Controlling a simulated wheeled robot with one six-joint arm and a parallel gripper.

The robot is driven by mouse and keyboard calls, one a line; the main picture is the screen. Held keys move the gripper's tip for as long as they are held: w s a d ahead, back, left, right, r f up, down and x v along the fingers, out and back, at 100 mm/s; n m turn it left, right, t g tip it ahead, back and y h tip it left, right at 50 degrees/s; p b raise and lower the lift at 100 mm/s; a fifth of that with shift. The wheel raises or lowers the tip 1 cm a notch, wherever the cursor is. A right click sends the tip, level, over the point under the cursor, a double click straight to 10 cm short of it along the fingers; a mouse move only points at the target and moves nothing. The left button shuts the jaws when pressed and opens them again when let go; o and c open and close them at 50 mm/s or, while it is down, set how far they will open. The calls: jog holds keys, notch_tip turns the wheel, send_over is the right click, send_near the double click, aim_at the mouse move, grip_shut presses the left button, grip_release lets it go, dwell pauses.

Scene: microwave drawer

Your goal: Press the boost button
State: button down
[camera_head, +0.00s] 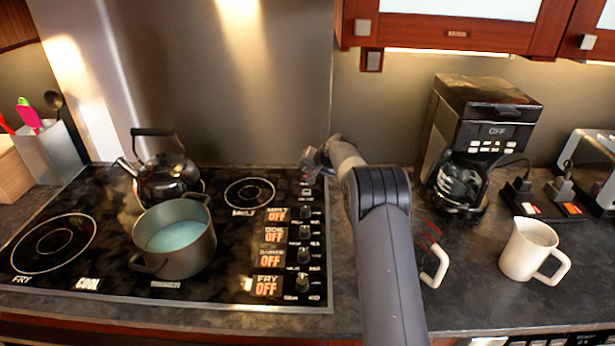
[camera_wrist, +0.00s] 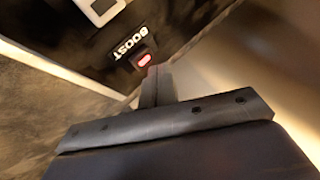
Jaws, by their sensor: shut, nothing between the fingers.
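The boost button (camera_wrist: 143,59) is a small red-lit patch below a white "BOOST" label (camera_wrist: 130,43) on the black cooktop panel in the wrist view. My gripper (camera_wrist: 154,72) is shut and empty, with its narrow tips right beside the red patch. I cannot tell whether they touch it. In the head view my gripper (camera_head: 309,168) is at the back right corner of the cooktop (camera_head: 190,290), above the column of knobs. The button is too small to make out clearly there.
A black kettle (camera_head: 165,181) and a pot (camera_head: 180,262) with bluish liquid stand on the cooktop. Several "OFF" labels and knobs (camera_head: 303,283) line its right side.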

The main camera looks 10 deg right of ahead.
notch_tip(320, 180, up, 6)
jog(key=p, duration=0.3)
dwell(0.6)
dwell(2.1)
